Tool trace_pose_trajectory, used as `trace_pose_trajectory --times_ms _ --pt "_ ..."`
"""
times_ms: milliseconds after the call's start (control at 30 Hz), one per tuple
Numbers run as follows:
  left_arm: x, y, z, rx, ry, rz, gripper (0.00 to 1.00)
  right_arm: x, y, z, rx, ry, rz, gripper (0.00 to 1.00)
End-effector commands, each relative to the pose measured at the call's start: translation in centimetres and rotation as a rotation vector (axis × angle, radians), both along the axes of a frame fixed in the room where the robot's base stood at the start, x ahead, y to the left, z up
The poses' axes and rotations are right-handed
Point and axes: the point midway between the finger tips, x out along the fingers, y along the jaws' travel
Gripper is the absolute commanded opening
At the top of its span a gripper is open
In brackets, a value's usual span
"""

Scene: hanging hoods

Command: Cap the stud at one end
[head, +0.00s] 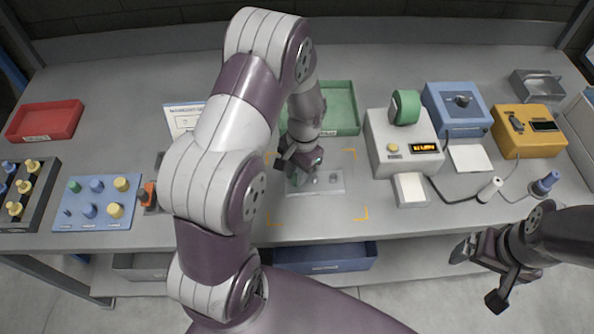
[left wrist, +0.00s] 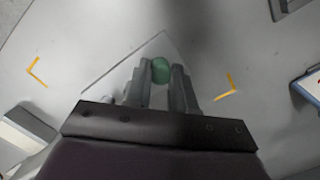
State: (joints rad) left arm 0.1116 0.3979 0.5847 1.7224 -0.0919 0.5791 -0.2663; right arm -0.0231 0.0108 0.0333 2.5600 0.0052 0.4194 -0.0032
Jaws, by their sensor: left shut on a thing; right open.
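A pale plate (head: 328,187) with small studs lies between orange corner marks on the bench. A grey stud (head: 333,177) shows toward its right end. My left gripper (head: 298,176) is low over the left part of the plate. In the left wrist view, its fingers (left wrist: 160,84) are shut on a green cap (left wrist: 161,69). The gripper hides what is under the cap, so I cannot tell whether it touches a stud. My right gripper (head: 480,276) is open and empty, in front of the bench at the right.
A blue board (head: 76,222) with green, blue and yellow caps lies at left. A green tray (head: 342,108) stands behind the plate. A grey device with a green roll (head: 405,107), a blue box (head: 455,110) and a yellow box (head: 530,143) stand at right. A red tray (head: 45,120) is far left.

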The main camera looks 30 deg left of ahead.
Motion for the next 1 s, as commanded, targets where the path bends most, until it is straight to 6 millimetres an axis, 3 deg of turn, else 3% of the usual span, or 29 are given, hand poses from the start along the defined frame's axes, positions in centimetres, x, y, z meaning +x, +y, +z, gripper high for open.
trace_pose_trajectory --times_ms 167,200,267,633,1000 --pt "0.0 0.0 0.0 0.000 0.000 0.000 0.00 0.0 0.0 0.0 0.000 0.000 0.000 0.93" --pt "0.0 0.0 0.0 0.000 0.000 0.000 0.34 0.0 0.0 0.0 0.000 0.000 0.000 0.93" --pt "0.0 0.0 0.0 0.000 0.000 0.000 0.54 0.0 0.0 0.0 0.000 0.000 0.000 0.93" --pt "0.2 0.0 0.8 0.000 -0.004 0.000 0.54 0.0 0.0 -0.1 0.000 0.000 0.000 0.93" --pt "1.5 -0.3 9.9 0.001 -0.005 -0.001 0.54 0.0 0.0 -0.7 0.000 0.000 0.000 0.93"
